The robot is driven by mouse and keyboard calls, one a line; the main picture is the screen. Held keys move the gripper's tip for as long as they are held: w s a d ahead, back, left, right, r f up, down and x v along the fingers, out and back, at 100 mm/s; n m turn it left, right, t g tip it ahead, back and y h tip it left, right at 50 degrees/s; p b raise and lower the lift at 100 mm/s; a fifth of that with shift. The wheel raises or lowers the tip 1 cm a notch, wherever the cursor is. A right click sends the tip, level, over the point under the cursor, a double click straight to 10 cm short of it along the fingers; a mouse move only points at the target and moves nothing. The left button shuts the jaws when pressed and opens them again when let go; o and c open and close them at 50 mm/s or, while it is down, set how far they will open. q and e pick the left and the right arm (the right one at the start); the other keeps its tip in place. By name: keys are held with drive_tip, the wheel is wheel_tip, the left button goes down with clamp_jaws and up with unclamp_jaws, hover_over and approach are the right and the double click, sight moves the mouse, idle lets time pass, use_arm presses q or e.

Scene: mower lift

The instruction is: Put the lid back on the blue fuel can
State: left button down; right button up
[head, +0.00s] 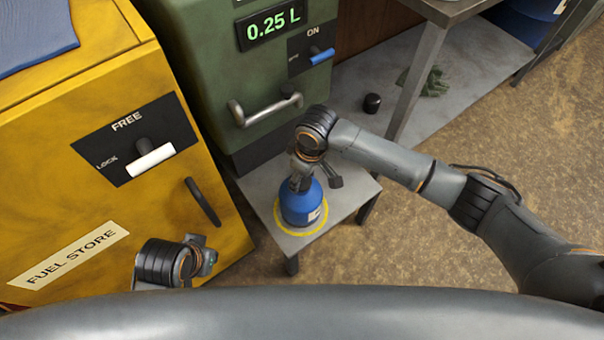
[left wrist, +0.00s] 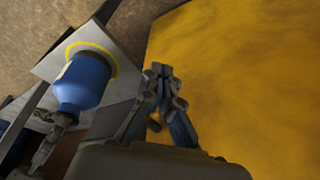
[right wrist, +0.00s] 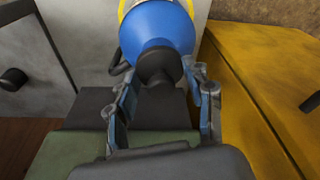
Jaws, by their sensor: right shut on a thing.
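The blue fuel can (head: 302,205) stands upright inside a yellow ring on a small grey metal stand. It also shows in the left wrist view (left wrist: 83,84) and the right wrist view (right wrist: 158,25). My right gripper (head: 300,180) is above the can's top. In the right wrist view its fingers (right wrist: 162,82) are shut on a dark piece that looks like the lid (right wrist: 160,64), at the can's mouth. Whether the lid is fully seated cannot be told. My left gripper (left wrist: 163,80) is empty, its fingertips together, beside the yellow cabinet.
The yellow fuel store cabinet (head: 60,200) is at left, with a handle and a FREE/LOCK switch. A green dispenser (head: 255,85) reading 0.25 L stands behind the can. A small black cylinder (head: 372,103) and dark gloves (head: 434,82) lie on the grey shelf (head: 350,75). Open floor is at right.

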use_arm(q)
drive_tip(key=shift+w+f, duration=0.1)
drive_tip(key=shift+f, duration=0.5)
drive_tip(key=shift+f+p, duration=0.3)
use_arm(e)
drive_tip(key=shift+f, duration=0.1)
use_arm(q)
drive_tip(key=shift+f, duration=0.25)
drive_tip(key=shift+w+f, duration=0.1)
drive_tip(key=shift+f, duration=0.2)
drive_tip(key=shift+w+f, duration=0.15)
drive_tip(key=shift+f, duration=0.05)
idle(0.4)
drive_tip(key=shift+d, duration=0.1)
